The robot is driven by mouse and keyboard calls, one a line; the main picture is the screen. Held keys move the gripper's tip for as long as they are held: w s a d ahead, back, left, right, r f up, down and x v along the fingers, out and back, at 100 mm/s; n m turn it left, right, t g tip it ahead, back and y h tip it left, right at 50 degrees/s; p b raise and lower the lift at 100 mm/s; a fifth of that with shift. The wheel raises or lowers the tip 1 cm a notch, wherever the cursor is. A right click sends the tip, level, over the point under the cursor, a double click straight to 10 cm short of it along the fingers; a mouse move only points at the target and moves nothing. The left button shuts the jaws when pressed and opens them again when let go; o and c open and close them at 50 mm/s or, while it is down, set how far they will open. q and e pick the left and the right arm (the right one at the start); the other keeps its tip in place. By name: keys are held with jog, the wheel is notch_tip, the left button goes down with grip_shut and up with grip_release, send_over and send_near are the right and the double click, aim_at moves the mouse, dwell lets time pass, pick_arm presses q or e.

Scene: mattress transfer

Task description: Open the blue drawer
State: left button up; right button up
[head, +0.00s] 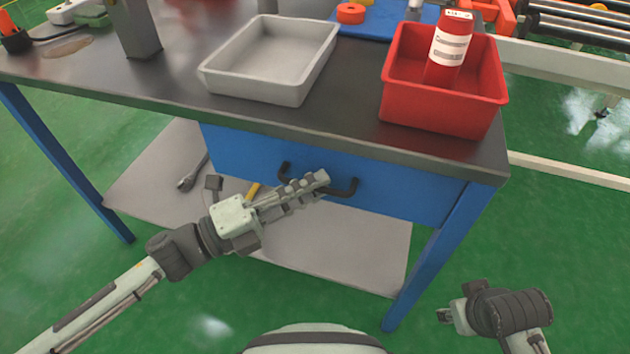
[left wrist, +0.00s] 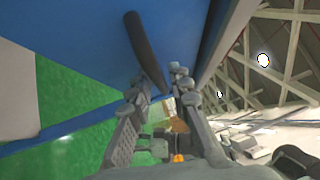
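The blue drawer (head: 405,190) sits under the tabletop and looks closed. Its dark handle (head: 347,188) is partly hidden by my left gripper (head: 316,183), which lies across the front of the drawer. In the left wrist view the dark handle (left wrist: 143,45) runs down toward the gap between the two fingers of my left gripper (left wrist: 157,88). The fingers are apart, and I see no clear grip on the handle. My right gripper (head: 446,315) is low at the right, away from the drawer; its fingers are too small to judge.
On the dark tabletop (head: 170,85) stand a grey tray (head: 255,92) and a red bin (head: 430,118) holding a red bottle (head: 449,48). A grey lower shelf (head: 345,255) carries a wrench (head: 190,178). Green floor is free to the left and right.

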pick_arm(q)
jog(key=shift+w+d, duration=0.15)
jog(key=shift+d, duration=0.15)
pick_arm(e)
jog(key=shift+w+f, duration=0.15)
jog(key=shift+w, duration=0.15)
pick_arm(q)
grip_shut()
pick_arm(e)
jog(key=shift+s+d, duration=0.1)
jog(key=shift+s, duration=0.05)
jog(key=shift+s, duration=0.15)
